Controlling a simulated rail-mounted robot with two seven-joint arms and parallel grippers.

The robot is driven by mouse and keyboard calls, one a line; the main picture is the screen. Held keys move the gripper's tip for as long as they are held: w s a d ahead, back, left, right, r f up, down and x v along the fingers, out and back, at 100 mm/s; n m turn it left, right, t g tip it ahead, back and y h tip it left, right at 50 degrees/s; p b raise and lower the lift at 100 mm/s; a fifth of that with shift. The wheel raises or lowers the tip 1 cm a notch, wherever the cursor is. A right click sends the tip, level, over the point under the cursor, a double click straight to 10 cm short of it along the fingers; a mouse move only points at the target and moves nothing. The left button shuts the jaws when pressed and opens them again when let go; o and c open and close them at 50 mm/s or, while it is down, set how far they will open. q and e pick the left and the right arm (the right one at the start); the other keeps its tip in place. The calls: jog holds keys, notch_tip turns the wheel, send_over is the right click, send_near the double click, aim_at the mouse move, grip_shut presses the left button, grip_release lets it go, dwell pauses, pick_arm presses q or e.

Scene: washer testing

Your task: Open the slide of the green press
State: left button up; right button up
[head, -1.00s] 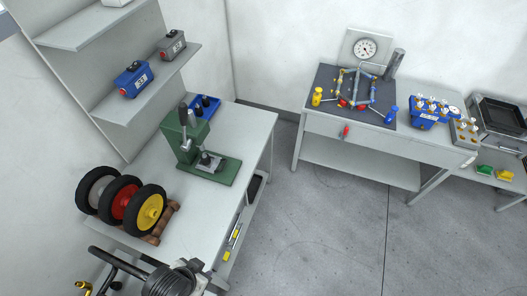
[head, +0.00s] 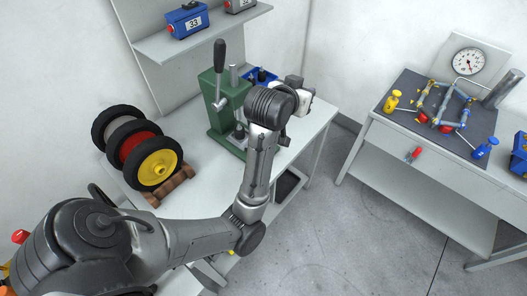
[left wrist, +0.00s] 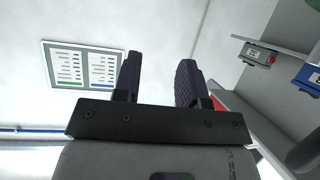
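The green press (head: 216,118) stands on the grey workbench in the head view, its black-handled lever (head: 219,60) upright. My left arm reaches across in front of the press and covers part of its right side and base. The press's slide cannot be made out clearly. My left gripper (left wrist: 158,82) shows in the left wrist view with its two dark fingers apart and nothing between them. In the head view its fingertips are hidden or too small to tell, near the right of the press. My right gripper is not in view.
A shelf with a blue box (head: 187,22) hangs above. A second table with a gauge (head: 468,62) stands at the right, across open floor.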

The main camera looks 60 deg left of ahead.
pick_arm(q)
jog(key=w+a+f+n+g+y+b, duration=0.1)
jog(key=a+f+n+b, duration=0.15)
jog(key=a+b, duration=0.35)
jog(key=a+f+n+g+b, duration=0.2)
jog(key=a+n+b, duration=0.1)
jog(key=a, duration=0.5)
jog(key=a+f+m+g+h+b, duration=0.1)
jog(key=f+m+g+b, duration=0.1)
jog(key=f, duration=0.8)
jog(key=s+a+f+m+g+h+b, duration=0.1)
jog(key=f+m+g+b, duration=0.1)
jog(key=f, duration=0.8)
jog(key=s+a+f+m+g+h+b, duration=0.1)
jog(key=f+g, duration=0.4)
jog(key=f, duration=0.5)
jog(key=shift+a+f+m+g+h+b, duration=0.2)
jog(key=shift+m+h+b, duration=0.1)
jog(key=shift+m+b, duration=0.25)
jog(key=shift+a+f+m+g+h+b, duration=0.15)
jog(key=shift+m+h+b, duration=0.2)
jog(key=shift+m, duration=0.25)
jog(key=shift+a+f, duration=0.1)
jog(key=shift+f, duration=0.3)
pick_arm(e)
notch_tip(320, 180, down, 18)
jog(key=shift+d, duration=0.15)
pick_arm(q)
grip_shut()
